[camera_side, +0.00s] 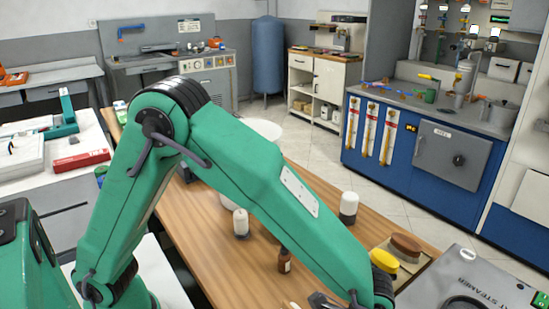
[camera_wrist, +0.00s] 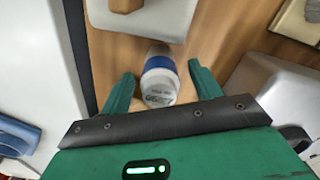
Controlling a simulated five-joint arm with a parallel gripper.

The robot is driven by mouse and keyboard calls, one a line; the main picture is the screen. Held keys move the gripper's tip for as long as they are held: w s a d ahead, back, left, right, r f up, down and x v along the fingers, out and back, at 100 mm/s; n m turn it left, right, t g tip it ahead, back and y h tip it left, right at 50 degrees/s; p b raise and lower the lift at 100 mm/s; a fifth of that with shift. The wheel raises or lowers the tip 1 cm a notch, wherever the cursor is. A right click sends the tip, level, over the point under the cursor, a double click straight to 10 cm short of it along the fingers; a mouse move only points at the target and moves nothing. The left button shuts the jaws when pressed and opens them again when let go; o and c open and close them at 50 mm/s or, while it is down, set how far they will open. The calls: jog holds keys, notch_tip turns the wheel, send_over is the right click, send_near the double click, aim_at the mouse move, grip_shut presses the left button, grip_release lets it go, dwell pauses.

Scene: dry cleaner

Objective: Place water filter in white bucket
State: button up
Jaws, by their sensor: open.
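A white cylinder with a blue band and dark lettering, which looks like the water filter (camera_wrist: 160,82), is in the middle of the wrist view. My gripper (camera_wrist: 162,70) is open, with one green finger on each side of it. I cannot tell whether the fingers touch it. In the side view my gripper is out of frame at the bottom and I cannot make out the filter. A pale round rim behind my arm looks like the white bucket (camera_side: 264,128); my arm hides most of it.
On the wooden table (camera_side: 205,262) stand a white bottle (camera_side: 241,224), a white container with a dark base (camera_side: 348,206) and a brown bottle (camera_side: 285,262). A yellow item (camera_side: 384,262), a brown brush (camera_side: 406,245) and a grey steamer (camera_side: 455,288) are at the right.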

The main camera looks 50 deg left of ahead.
jog(key=shift+f, duration=1.15)
jog(key=c, duration=1.2)
jog(key=shift+r, duration=0.1)
jog(key=shift+r, duration=0.8)
notch_tip(320, 180, up, 2)
jog(key=shift+r, duration=0.2)
jog(key=s+d+r, duration=0.1)
jog(key=s+r, duration=0.1)
jog(key=s, duration=0.1)
jog(key=s+r, duration=0.2)
jog(key=s, duration=0.2)
jog(key=s+d+r, duration=0.1)
jog(key=s+r, duration=0.2)
jog(key=s, duration=0.1)
jog(key=shift+s+d, duration=0.25)
jog(key=shift+d, duration=0.05)
